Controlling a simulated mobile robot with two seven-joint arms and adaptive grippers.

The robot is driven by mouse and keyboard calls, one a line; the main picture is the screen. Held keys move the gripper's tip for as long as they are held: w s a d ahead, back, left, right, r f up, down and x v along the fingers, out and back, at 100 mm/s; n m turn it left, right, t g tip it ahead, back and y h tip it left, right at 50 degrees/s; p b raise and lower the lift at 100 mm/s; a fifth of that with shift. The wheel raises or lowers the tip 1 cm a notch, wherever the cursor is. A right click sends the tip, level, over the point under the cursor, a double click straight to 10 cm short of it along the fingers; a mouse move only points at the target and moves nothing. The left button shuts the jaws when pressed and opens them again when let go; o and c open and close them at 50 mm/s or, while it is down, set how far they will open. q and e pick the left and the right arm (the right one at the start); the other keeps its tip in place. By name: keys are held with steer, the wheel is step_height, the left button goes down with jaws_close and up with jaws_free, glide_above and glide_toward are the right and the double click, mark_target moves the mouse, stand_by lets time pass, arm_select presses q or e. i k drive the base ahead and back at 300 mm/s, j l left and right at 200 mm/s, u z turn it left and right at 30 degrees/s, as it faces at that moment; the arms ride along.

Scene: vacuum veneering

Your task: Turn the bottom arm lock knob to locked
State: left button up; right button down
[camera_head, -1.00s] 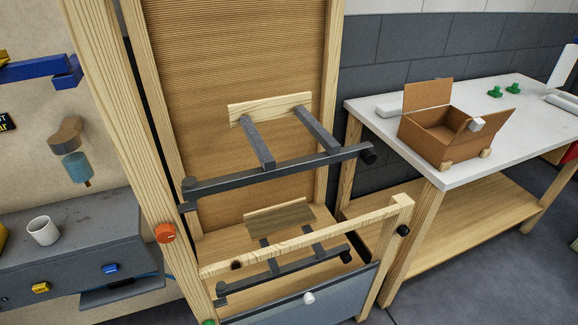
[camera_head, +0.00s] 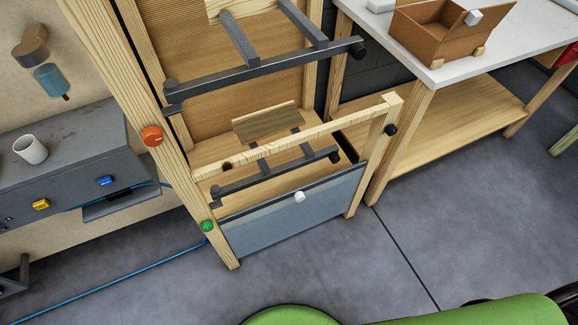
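The wooden frame (camera_head: 118,75) stands left of centre and has an upper dark arm bar (camera_head: 265,75) and a lower dark arm bar (camera_head: 276,175). An orange knob (camera_head: 152,136) sits on its left post beside the upper bar. A green knob (camera_head: 207,226) sits low on the same post, near the lower bar's level. A black knob (camera_head: 391,130) is on the right side of the lower frame. No label shows which one is the bottom arm lock knob, and its lock position cannot be read. Neither of my grippers is in view.
A blue-grey panel (camera_head: 270,222) with a white knob (camera_head: 299,197) closes the frame's lower front. A grey control box (camera_head: 75,160) with a white cup (camera_head: 30,148) is at left. A blue hose (camera_head: 110,281) crosses otherwise open floor.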

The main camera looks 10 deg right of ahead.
mark_target(207, 226)
steer(key=u, duration=0.8)
